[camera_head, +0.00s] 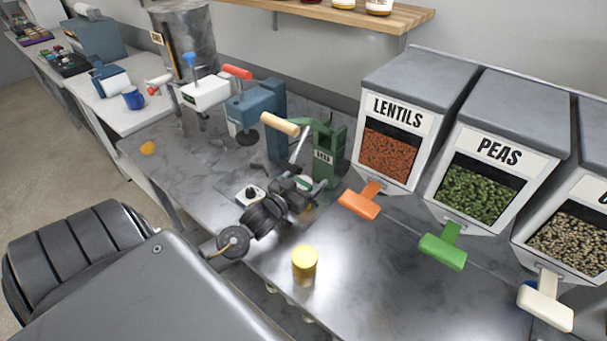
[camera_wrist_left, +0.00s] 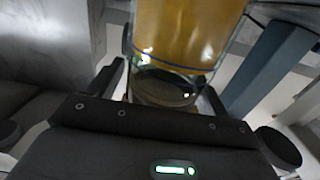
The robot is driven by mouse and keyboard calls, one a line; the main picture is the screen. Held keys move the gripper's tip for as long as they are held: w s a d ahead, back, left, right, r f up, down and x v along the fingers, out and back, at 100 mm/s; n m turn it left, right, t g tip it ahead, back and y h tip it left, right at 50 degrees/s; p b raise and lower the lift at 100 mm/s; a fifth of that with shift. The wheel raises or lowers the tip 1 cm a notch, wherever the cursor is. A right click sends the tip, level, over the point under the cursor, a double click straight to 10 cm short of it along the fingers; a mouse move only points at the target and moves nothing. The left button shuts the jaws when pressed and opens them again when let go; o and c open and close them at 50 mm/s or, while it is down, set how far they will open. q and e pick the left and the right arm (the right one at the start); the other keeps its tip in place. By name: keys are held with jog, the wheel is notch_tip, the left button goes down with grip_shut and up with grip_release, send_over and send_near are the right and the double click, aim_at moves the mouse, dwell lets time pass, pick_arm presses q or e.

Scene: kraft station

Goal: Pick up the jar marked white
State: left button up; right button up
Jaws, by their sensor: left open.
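My left gripper (camera_head: 296,192) is at the middle of the metal bench in the head view, close to the green press. Its fingers are hard to make out there. In the left wrist view the open gripper (camera_wrist_left: 165,88) faces a clear glass vessel with amber contents (camera_wrist_left: 185,35), very close, its lower end between the fingers. I cannot tell whether they touch it. A small jar with a yellow top (camera_head: 304,262) stands on the bench nearer to me in the head view. No mark reading white is legible on any jar. My right gripper is not in view.
The green press (camera_head: 326,158) and a blue press (camera_head: 253,108) stand behind the gripper. Bins of lentils (camera_head: 390,155), peas (camera_head: 475,195) and another food line the right, their coloured handles sticking out. A wooden shelf (camera_head: 330,12) holds several jars. Bench front right (camera_head: 390,290) is clear.

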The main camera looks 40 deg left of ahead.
pick_arm(q)
jog(key=shift+s, duration=0.1)
jog(key=shift+c, duration=0.7)
grip_shut()
jog(key=shift+r, duration=0.1)
jog(key=shift+r+b, duration=0.4)
jog(key=shift+r, duration=0.1)
jog(key=s+b, duration=0.4)
jog(key=s, duration=1.3)
jog(key=shift+s+d+r+b, duration=0.2)
jog(key=shift+s+r+b, duration=0.05)
jog(key=shift+s+b, duration=0.1)
